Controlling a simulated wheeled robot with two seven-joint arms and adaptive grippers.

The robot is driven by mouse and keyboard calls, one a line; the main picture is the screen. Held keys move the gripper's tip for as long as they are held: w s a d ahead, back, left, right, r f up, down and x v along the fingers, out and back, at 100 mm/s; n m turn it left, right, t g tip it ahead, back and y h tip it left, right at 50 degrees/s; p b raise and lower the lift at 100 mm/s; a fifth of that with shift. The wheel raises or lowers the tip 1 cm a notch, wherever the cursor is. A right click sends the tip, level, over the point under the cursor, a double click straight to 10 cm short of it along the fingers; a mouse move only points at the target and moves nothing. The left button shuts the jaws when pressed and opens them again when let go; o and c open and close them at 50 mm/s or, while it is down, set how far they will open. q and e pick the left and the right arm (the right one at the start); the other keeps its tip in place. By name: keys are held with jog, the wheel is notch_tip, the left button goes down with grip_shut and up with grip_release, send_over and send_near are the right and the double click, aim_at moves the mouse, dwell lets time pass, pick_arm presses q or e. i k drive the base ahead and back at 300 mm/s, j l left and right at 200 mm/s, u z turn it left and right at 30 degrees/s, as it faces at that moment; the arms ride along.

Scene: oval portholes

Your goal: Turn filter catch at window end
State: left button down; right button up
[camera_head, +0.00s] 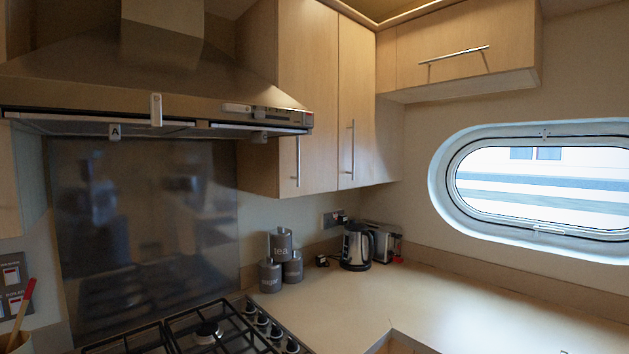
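The metal cooker hood (75,87) hangs at the upper left, with its underside filters showing only as a thin strip. An upright pale catch (156,110) stands on the hood's front edge near the middle. A second pale catch (237,107) lies flat along the front edge, nearer the window end. A small pale piece (260,137) hangs under the rim on that side; I cannot tell what it is. A tag marked "A" (115,131) hangs under the rim left of the upright catch. Neither of my grippers is in view.
Below the hood is a gas hob (207,331) with knobs. Grey canisters (270,275), a kettle (357,246) and a toaster (385,240) stand on the worktop (340,300). Wall cupboards (307,90) adjoin the hood's right end. An oval window (540,180) is at right.

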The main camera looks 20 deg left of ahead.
aim_at(226, 107)
jog(key=u, duration=1.75)
